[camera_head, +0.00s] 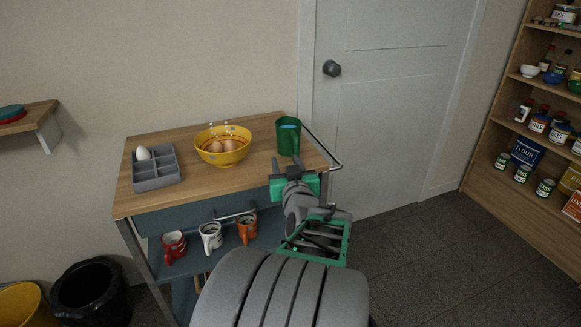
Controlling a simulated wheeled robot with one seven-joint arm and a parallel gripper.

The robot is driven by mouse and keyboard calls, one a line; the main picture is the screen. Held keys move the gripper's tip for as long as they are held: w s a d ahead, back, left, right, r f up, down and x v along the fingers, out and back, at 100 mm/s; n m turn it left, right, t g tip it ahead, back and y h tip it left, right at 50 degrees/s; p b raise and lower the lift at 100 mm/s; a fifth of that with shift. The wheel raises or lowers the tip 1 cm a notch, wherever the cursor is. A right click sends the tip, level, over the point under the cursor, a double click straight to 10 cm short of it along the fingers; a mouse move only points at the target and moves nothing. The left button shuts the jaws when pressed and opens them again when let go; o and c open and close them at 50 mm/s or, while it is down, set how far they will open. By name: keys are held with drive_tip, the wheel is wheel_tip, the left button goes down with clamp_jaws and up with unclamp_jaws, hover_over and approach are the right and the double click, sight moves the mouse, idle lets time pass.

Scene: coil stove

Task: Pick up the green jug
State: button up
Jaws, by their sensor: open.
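The green jug (289,137) stands upright near the right end of the wooden top of a kitchen cart (190,188). Its inside shows a light blue-grey colour at the top. My gripper (288,165) is just in front of the jug, on the near side, with its dark fingers apart and pointing toward it. The fingers overlap the view just below the jug. I cannot tell whether they touch it. No handle of the jug is clearly visible.
Left of the jug stands a yellow bowl (222,146) with brown eggs. A grey egg tray (155,170) with one white egg (143,153) is further left. Mugs (210,236) hang or stand below the top. The cart's metal rail (322,147) is right of the jug.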

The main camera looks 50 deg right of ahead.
sight(297, 149)
drive_tip(key=shift+m+h, duration=0.6)
drive_tip(key=shift+h, duration=0.3)
drive_tip(key=w+d, duration=0.1)
drive_tip(key=d, duration=0.4)
drive_tip(key=w+d, duration=0.1)
drive_tip(key=d, duration=0.2)
drive_tip(key=shift+w, duration=0.35)
clamp_jaws()
